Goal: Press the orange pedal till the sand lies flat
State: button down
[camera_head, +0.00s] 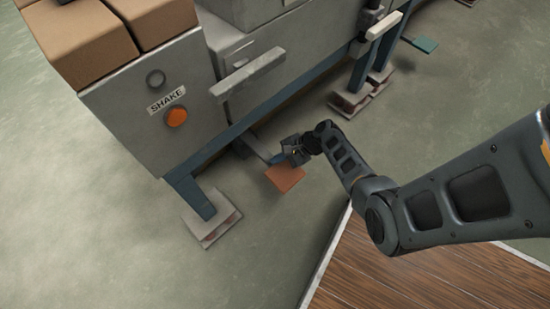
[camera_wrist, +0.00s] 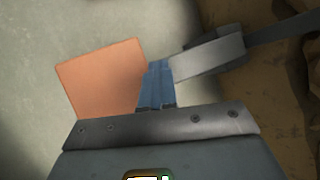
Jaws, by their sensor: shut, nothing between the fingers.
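The orange pedal (camera_head: 284,178) is a flat square plate low by the floor, in front of the grey machine. My gripper (camera_head: 279,159) is shut and empty, pointing down at the pedal's machine-side edge. In the wrist view, the blue fingertips (camera_wrist: 156,84) are together, just right of the pedal (camera_wrist: 100,78) and left of a grey bar (camera_wrist: 208,56). I cannot tell whether they touch the pedal or whether it is pressed down. I cannot make out the sand in either view.
The machine front (camera_head: 150,115) carries a SHAKE label and an orange button (camera_head: 176,117). Brown blocks (camera_head: 85,45) sit on top. A teal pedal (camera_head: 425,44) lies farther right. Machine feet (camera_head: 211,220) flank the orange pedal. Open floor lies in front.

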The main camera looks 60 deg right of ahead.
jog(key=shift+s+a+f+b, duration=0.1)
jog(key=shift+s+f+b, duration=0.1)
jog(key=shift+f+b, duration=0.3)
jog(key=shift+s+a+f+b, duration=0.1)
jog(key=shift+s+f+b, duration=0.1)
jog(key=shift+f, duration=0.45)
dwell(0.9)
jog(key=shift+w+r+p, duration=0.1)
jog(key=shift+r+p, duration=2.4)
jog(key=shift+r, duration=0.05)
jog(key=shift+w+d+r+p, duration=0.1)
jog(key=shift+w+r+p, duration=0.1)
jog(key=shift+r+p, duration=0.25)
jog(key=shift+r, duration=0.2)
jog(key=r+p, duration=0.4)
jog(key=shift+w+d+r+p, duration=0.1)
jog(key=shift+w+r+p, duration=0.15)
jog(key=shift+r+p, duration=0.15)
dwell(0.8)
